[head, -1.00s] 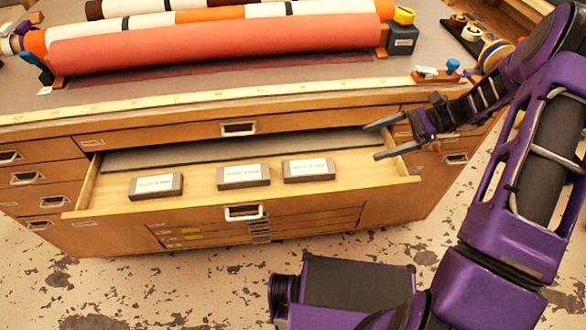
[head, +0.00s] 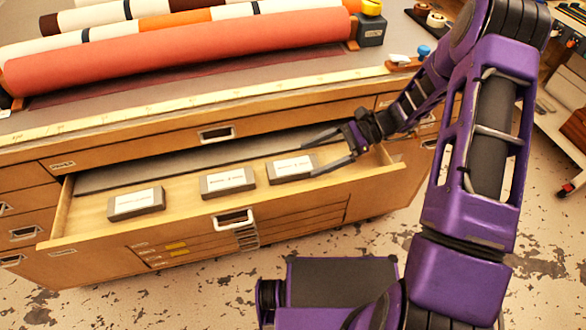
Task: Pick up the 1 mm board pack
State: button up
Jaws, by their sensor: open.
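Three grey packs with white labels stand in a row in the open wooden drawer (head: 90,215): a left pack (head: 136,203), a middle pack (head: 228,182) and a right pack (head: 292,168). The label print is too small to read, so I cannot tell which is the 1 mm board pack. My gripper (head: 318,157) is open and empty. Its dark fingers point left, at the right pack, one on the far side and one overlapping the pack's right end in the picture. I cannot tell whether they touch it.
A grey sheet (head: 200,160) lies at the back of the drawer. The cabinet top above holds a large orange-red roll (head: 180,52), other rolls and a dark tape dispenser (head: 370,28). The drawer's front wall with its handle (head: 234,219) stands before the packs.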

aim_at(294, 165)
jog(key=x, duration=0.6)
jog(key=shift+a+b, duration=0.25)
jog(key=shift+b, duration=0.1)
jog(key=shift+r, duration=0.1)
grip_shut()
